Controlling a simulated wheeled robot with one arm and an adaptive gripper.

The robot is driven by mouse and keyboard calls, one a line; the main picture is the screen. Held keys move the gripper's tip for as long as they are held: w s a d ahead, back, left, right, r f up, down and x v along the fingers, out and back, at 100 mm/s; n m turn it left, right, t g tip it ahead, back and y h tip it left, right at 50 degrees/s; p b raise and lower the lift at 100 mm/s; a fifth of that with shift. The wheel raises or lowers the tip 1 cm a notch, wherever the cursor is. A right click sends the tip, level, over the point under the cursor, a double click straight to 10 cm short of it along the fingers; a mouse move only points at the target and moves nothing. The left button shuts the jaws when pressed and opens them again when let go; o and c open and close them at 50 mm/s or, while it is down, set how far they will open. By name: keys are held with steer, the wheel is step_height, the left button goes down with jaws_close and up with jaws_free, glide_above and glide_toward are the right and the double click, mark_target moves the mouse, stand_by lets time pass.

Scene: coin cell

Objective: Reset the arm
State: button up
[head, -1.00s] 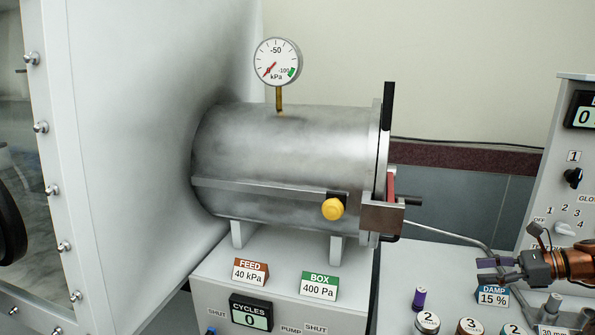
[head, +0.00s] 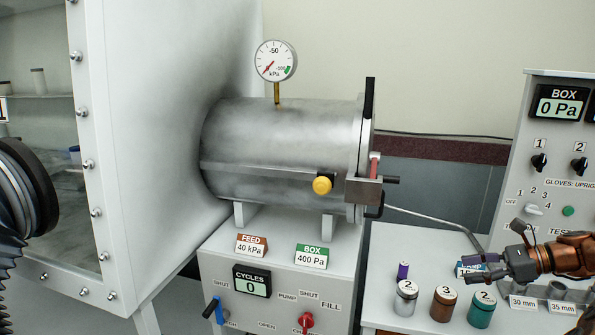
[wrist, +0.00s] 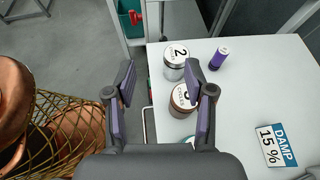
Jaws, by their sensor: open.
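My gripper (head: 492,267) is at the right of the head view, in front of the control panel and above the bench. Its dark fingers with purple pads are apart and empty. In the wrist view my gripper (wrist: 163,85) spreads above the bench edge. A grey jar marked 2 (wrist: 175,58) and a brown jar marked 3 (wrist: 180,100) show between and behind the fingers, lower down. In the head view the grey jar (head: 405,298), the brown jar (head: 444,304) and a teal jar (head: 482,310) stand below the gripper.
A purple cylinder (head: 403,272) stands behind the grey jar. A steel chamber (head: 285,150) with a gauge (head: 276,61) and yellow knob (head: 322,186) is on the left. The control panel (head: 560,150) reads BOX 0 Pa. A DAMP card (wrist: 276,146) lies on the bench.

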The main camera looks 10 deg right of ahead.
steer(key=s+a+n+g+b, duration=0.2)
steer(key=a+n+g, duration=0.3)
steer(key=a, duration=1.2)
steer(key=s+a+f+n+g+h+b, duration=0.1)
steer(key=s+a+f+n+h, duration=0.1)
steer(key=s+a+n, duration=0.3)
steer(key=s+a+f+n+g+h+b, duration=0.1)
steer(key=s+a+f+n+g+b, duration=0.15)
steer(key=a, duration=0.45)
steer(key=s+f+n+h+b, duration=0.2)
steer(key=s+f+n+h, duration=0.3)
steer(key=s, duration=0.7)
steer(key=s+f+n+h+b, duration=0.25)
steer(key=s+f+n, duration=0.4)
steer(key=s, duration=0.45)
step_height(320, 180, up, 12)
steer(key=p, duration=1.2)
steer(key=shift+w+a+r+h+p, duration=0.25)
steer(key=shift+w+a+h+p, duration=0.05)
steer(key=shift+w+h+p, duration=0.15)
steer(key=shift+c, duration=0.4)
